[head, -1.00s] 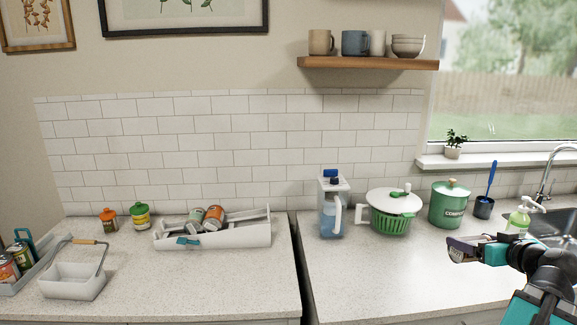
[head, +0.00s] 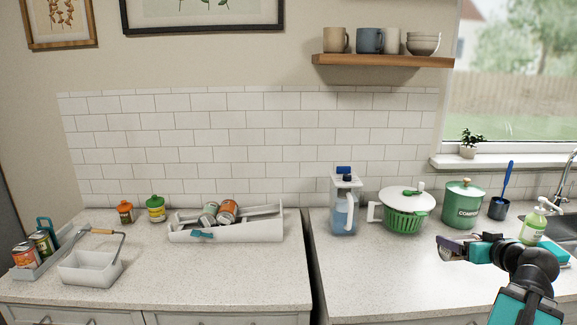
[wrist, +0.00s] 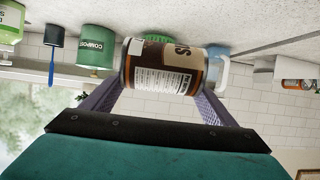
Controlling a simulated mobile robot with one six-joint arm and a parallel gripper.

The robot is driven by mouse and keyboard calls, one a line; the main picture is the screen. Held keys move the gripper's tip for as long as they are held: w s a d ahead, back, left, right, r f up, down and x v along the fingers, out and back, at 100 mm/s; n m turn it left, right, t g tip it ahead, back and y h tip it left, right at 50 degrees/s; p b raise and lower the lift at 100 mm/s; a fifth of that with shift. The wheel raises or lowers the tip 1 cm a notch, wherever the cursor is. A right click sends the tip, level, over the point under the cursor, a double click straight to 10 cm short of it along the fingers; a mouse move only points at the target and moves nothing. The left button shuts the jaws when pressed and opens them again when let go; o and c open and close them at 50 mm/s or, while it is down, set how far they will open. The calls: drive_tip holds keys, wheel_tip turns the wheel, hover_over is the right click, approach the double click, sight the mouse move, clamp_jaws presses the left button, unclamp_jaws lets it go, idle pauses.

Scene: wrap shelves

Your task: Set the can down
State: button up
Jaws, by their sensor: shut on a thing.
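My gripper (wrist: 165,88) is shut on a can (wrist: 160,68) with a brown and white printed label. In the wrist view the can lies sideways across the picture, with a finger at each side, and the scene behind it appears upside down. In the head view my gripper (head: 451,248) is at the right, over the right counter (head: 400,280), in front of the green compost bin. There the can is mostly hidden by the fingers, and its clearance from the counter is hard to tell.
A long grey tray (head: 255,231) on the left counter holds two tipped cans. A grey basket (head: 90,268), a caddy with cans (head: 25,270) and two jars stand left. A pitcher (head: 344,205), colander (head: 403,222) and compost bin (head: 463,207) line the right counter. The left counter's front is clear.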

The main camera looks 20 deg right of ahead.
drive_tip(key=w+a+f+n+y+b, duration=0.1)
drive_tip(key=w+a+f+b, duration=0.15)
drive_tip(key=w+a, duration=0.85)
drive_tip(key=w+a+f+b, duration=0.2)
drive_tip(key=w+a+f, duration=0.2)
drive_tip(key=w+a, duration=0.7)
drive_tip(key=w+a+y+b, duration=0.1)
drive_tip(key=w+a, duration=0.3)
drive_tip(key=a, duration=0.6)
drive_tip(key=w+a+f+n+y+b, duration=0.1)
drive_tip(key=w+a, duration=0.3)
drive_tip(key=a, duration=0.7)
drive_tip(key=w+a+f+n+y+b, duration=0.1)
drive_tip(key=w+a, duration=0.3)
drive_tip(key=a, duration=0.6)
drive_tip(key=shift+w+a+t+b, duration=0.15)
drive_tip(key=shift+a+t+b, duration=0.15)
drive_tip(key=shift+b, duration=0.05)
drive_tip(key=shift+n, duration=0.4)
